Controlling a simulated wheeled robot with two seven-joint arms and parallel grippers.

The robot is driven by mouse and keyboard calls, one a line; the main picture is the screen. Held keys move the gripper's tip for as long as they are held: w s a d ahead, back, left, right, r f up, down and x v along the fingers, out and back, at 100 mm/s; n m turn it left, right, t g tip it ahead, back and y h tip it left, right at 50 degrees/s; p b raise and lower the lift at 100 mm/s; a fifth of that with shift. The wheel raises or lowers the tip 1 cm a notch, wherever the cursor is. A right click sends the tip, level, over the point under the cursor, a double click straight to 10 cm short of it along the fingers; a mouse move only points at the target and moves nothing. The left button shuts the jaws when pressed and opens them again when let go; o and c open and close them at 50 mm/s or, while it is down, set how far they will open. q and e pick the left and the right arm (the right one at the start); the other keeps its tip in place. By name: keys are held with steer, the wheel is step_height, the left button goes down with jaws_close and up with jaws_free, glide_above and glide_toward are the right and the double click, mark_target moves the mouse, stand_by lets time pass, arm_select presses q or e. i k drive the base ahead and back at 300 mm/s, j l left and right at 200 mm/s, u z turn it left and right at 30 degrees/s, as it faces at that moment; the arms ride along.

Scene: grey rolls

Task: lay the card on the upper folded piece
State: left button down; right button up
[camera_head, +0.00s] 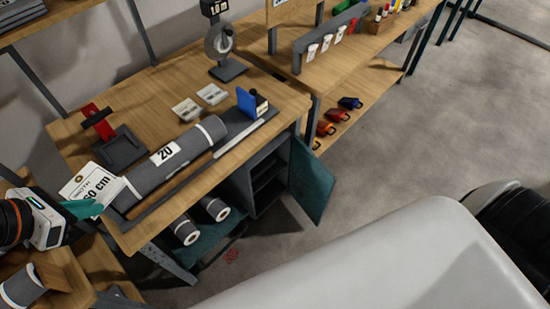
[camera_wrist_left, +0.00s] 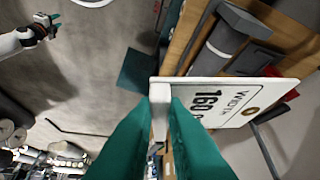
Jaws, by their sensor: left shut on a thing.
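The white card (camera_head: 88,183), printed "WIDTH" and a figure in cm, is in my left gripper (camera_head: 82,208) at the left end of the table. In the left wrist view, the teal fingers of my left gripper (camera_wrist_left: 160,105) are shut on the edge of the card (camera_wrist_left: 232,93). The card is held beside the near end of a grey roll (camera_head: 170,162) labelled 20. I cannot make out a folded piece in either view. My right gripper (camera_wrist_left: 52,25) shows small at the upper left of the left wrist view; its opening is unclear.
A wooden table (camera_head: 150,98) carries a red-handled dark tool (camera_head: 110,140), small white cards (camera_head: 198,100), a blue-and-black block (camera_head: 250,101) and a dial stand (camera_head: 222,50). More rolls (camera_head: 212,208) lie on the shelf below. A teal cabinet door (camera_head: 311,180) stands open.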

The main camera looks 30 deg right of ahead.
mark_target(262, 162)
steer(key=l+u, duration=0.15)
steer(key=l, duration=2.3)
steer(key=i+l, duration=0.1)
steer(key=l, duration=0.15)
steer(key=i+l, duration=0.15)
steer(key=l+u, duration=0.05)
steer(key=l, duration=0.05)
